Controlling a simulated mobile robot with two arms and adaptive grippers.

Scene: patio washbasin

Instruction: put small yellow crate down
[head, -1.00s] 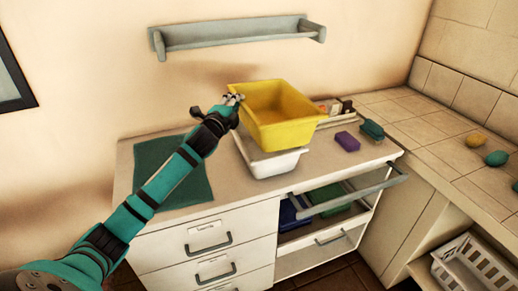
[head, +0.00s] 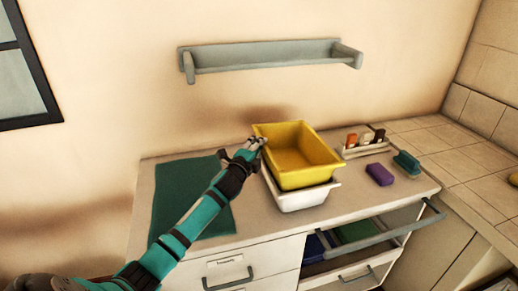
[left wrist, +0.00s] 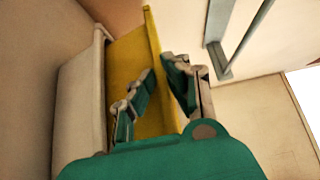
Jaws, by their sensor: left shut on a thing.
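The small yellow crate (head: 318,178) is over the white tub (head: 312,200) on the counter, in the head view. The crate sits low over the tub, mostly covering its opening; whether it rests on the tub or hangs just above it I cannot tell. My left gripper (head: 252,148) is shut on the crate's left rim near its back corner. In the left wrist view the fingers (left wrist: 160,88) straddle the yellow crate's wall (left wrist: 152,60), with the white tub (left wrist: 82,90) beside it. My right gripper is not in view.
A green mat (head: 190,200) lies on the counter (head: 250,222) at left. A purple block (head: 379,174), a green brush (head: 407,163) and a small rack with bottles (head: 364,148) are at right. An open drawer (head: 360,228) juts out below. A wall shelf (head: 270,58) is above.

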